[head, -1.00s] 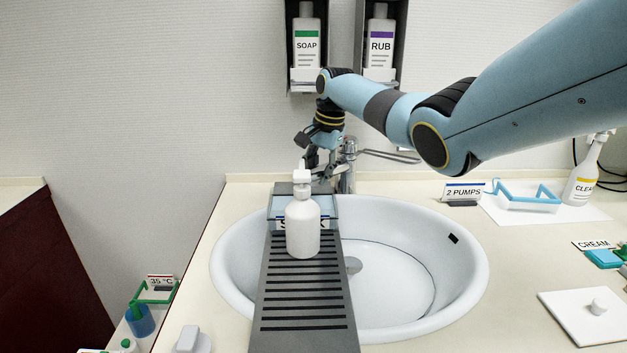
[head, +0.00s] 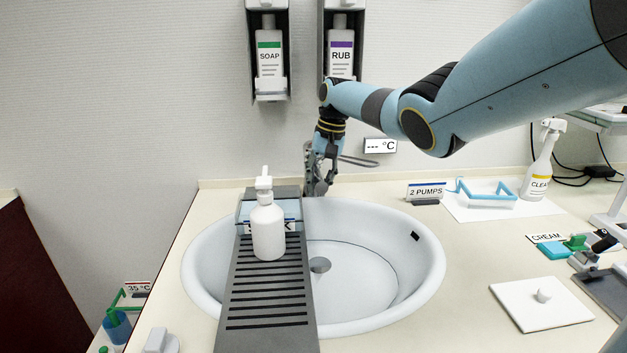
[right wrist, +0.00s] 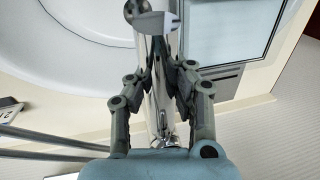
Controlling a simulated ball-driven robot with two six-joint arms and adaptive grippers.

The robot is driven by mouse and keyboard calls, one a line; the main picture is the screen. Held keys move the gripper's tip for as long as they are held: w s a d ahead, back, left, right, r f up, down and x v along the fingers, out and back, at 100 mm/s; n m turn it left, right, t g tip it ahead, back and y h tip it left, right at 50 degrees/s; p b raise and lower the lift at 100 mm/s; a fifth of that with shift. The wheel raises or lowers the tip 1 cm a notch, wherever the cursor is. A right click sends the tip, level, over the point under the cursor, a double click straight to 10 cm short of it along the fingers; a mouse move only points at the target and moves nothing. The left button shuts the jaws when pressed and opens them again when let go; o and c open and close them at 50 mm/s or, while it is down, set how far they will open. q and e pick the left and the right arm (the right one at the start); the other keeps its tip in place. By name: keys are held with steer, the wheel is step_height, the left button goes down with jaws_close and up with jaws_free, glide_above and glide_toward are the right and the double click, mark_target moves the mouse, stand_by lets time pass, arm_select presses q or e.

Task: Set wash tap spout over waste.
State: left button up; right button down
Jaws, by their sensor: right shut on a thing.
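My right gripper (head: 318,185) is at the chrome tap behind the basin in the head view. The right wrist view shows its fingers (right wrist: 158,75) closed on both sides of the chrome spout (right wrist: 157,105), whose end points toward the picture's top. In the head view the gripper hides most of the tap; its thin lever (head: 358,161) sticks out to the right. The round waste (head: 320,265) lies in the white basin (head: 405,270), below the gripper in the picture. Whether the spout end is exactly above it cannot be told. My left gripper is not in view.
A grey slatted board (head: 265,325) crosses the basin's left side and carries a white pump bottle (head: 268,232). Soap (head: 269,55) and rub (head: 341,48) dispensers hang on the wall. A temperature display (head: 380,146) is right of the tap. The counter beside the basin has free room.

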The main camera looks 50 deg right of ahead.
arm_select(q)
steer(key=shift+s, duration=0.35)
arm_select(e)
steer(key=shift+d+r, duration=0.15)
steer(key=shift+d, duration=0.05)
steer(key=c, duration=1.1)
jaws_free()
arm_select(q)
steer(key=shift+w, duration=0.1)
arm_select(e)
steer(key=r, duration=0.4)
steer(key=s+d+r, duration=0.1)
steer(key=r, duration=0.6)
steer(key=shift+s+d+r, duration=0.25)
steer(key=shift+s+r, duration=0.05)
steer(key=shift+s, duration=0.05)
steer(key=shift+f, duration=0.1)
